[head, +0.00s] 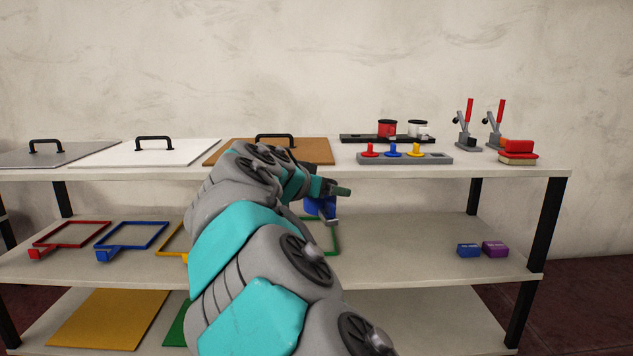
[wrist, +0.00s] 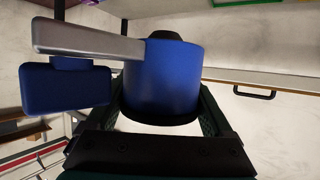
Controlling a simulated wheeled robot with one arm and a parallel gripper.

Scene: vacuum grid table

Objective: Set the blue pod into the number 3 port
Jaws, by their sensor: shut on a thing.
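The blue pod (head: 318,207) is in my gripper (head: 331,191), in front of the shelf unit and just below its top board's front edge. In the wrist view the pod (wrist: 162,82) is a blue round body with a black end, a grey bar and a smaller blue block out to the left. My gripper's dark green fingers are shut on the round body from both sides. My arm hides part of the shelves in the head view. I see no port marked 3 in either view.
The top board (head: 500,172) holds lidded panels, a grey rack (head: 404,158) with coloured knobs, red and white cups, red-handled clamps (head: 466,125) and red blocks (head: 518,152). Coloured frames (head: 131,237) and blue and purple boxes (head: 482,249) lie below. The middle shelf's centre right is clear.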

